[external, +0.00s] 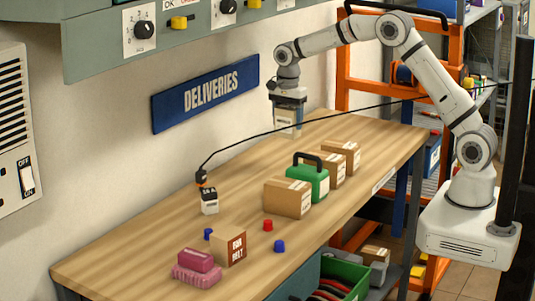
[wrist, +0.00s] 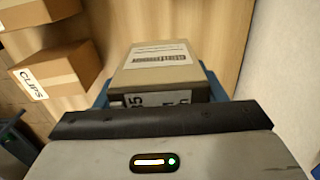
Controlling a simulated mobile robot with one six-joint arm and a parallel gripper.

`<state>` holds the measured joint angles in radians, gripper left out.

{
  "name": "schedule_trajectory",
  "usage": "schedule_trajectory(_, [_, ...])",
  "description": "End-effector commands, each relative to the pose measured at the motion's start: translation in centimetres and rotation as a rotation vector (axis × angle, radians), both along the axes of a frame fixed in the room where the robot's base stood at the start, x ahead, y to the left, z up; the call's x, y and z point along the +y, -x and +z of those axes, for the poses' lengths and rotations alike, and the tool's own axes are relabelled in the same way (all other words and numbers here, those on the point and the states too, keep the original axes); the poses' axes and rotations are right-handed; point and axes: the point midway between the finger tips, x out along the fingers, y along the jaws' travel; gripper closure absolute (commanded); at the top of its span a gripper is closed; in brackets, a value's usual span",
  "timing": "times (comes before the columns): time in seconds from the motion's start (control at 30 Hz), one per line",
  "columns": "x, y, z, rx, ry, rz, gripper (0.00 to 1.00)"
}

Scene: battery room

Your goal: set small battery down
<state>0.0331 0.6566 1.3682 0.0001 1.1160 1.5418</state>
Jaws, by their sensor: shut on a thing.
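My gripper (external: 288,103) is at the far end of the wooden table, near the wall. It is shut on a grey-beige block with a white label, which I take as the small battery (external: 286,118). In the wrist view the small battery (wrist: 160,62) sits between the blue fingers, its barcode label showing. Its lower end is close to the tabletop; I cannot tell whether it touches. The wooden table (external: 150,245) runs along the wall.
Cardboard boxes (external: 288,198) and a green case (external: 307,178) stand along the table's right side. A white block with a black top (external: 209,203) has a black cable at it. A pink item (external: 196,268) and small caps lie nearer the front. The mid-table between is clear.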

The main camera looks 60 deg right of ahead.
Motion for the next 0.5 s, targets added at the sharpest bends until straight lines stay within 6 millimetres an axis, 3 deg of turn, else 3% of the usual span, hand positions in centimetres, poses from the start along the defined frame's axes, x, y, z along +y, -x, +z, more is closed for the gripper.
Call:
schedule_trajectory(0.2, [0.1,0.0,-3.3,0.001,0.000,0.003,0.84])
schedule_trajectory(0.5, [0.1,0.0,-5.9,0.002,0.000,0.004,0.84])
